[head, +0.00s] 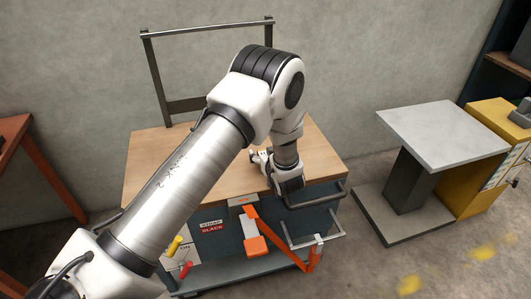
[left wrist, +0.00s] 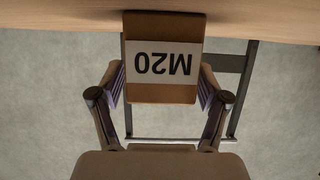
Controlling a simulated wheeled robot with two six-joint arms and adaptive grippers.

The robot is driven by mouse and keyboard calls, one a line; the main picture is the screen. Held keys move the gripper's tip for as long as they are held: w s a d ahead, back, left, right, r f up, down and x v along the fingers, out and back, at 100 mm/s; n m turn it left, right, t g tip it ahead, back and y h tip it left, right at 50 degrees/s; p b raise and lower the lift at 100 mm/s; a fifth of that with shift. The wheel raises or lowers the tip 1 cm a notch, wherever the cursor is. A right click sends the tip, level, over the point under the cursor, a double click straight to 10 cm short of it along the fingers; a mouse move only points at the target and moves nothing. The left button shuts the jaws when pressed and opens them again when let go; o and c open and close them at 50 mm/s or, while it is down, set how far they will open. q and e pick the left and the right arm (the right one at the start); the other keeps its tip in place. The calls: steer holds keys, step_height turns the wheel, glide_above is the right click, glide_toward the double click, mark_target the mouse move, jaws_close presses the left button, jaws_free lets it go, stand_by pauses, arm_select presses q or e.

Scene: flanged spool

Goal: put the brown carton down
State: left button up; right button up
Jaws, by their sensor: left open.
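The brown carton (left wrist: 160,95) with a white label reading M20 shows in the left wrist view, where the picture is upside down. It is between the two fingers of my left gripper (left wrist: 160,84), and its base meets the wooden top (left wrist: 60,22). The fingers are open, one at each side of the carton; I cannot tell whether they touch it. In the head view my left gripper (head: 268,168) is low over the wooden top (head: 150,165) of the workbench, near its right part. My arm hides the carton there. My right gripper is not in view.
A dark metal frame (head: 157,75) rises behind the bench. An orange strap (head: 278,238) hangs at its front, beside a handle rail (head: 318,196). A grey pedestal table (head: 440,132) stands empty to the right, next to a yellow cabinet (head: 490,150). The bench's left part is clear.

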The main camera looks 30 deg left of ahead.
arm_select(q)
steer(key=v, duration=1.2)
